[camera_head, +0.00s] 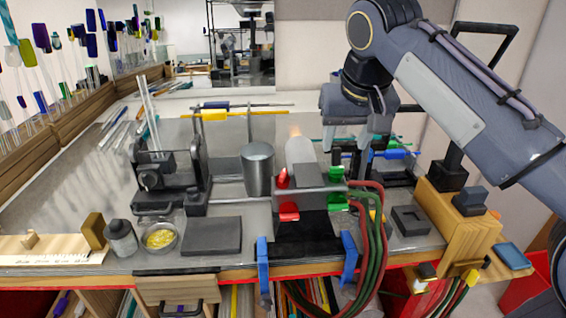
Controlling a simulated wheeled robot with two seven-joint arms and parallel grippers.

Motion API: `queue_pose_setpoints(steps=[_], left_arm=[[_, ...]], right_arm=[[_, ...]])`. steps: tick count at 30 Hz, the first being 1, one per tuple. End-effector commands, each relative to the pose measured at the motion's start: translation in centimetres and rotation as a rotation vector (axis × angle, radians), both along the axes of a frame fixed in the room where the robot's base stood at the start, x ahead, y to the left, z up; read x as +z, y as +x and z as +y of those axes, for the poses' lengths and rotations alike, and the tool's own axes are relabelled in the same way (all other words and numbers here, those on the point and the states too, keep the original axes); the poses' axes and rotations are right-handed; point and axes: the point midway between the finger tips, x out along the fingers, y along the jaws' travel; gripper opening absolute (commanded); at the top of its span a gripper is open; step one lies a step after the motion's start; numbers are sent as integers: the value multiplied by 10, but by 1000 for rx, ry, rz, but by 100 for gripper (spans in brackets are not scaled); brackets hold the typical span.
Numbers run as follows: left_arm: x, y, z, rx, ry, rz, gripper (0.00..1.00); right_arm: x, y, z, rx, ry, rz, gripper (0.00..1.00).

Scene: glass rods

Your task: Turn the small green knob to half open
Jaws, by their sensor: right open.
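A burner (300,152) with a pale upright barrel and an orange glow at its tip stands at the middle of the bench. A green knob (336,173) is on the upper right of its metal body, and another green knob (337,201) is lower at the front. Red knobs (289,211) are on its left side. My right gripper (347,148) points down, open, just behind and above the upper green knob. Its fingertips are partly hidden, and I cannot tell whether they touch anything. My left gripper is not in view.
A metal cup (257,170) stands close left of the burner. Coloured rods lie on a rack (237,113) behind. A dark flat block (212,236) lies at front left.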

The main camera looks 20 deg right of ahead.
Motion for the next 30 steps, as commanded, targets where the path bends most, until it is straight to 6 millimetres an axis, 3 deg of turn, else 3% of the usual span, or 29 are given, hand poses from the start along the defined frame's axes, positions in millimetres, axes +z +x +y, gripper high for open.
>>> queue_pose_setpoints(steps=[15,26,30], left_arm=[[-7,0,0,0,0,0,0],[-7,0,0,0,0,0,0],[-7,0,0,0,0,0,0]], right_arm=[[-63,25,-7,-4,0,2,49],[-70,29,-8,-2,1,0,49],[-70,29,-8,-2,1,0,35]])
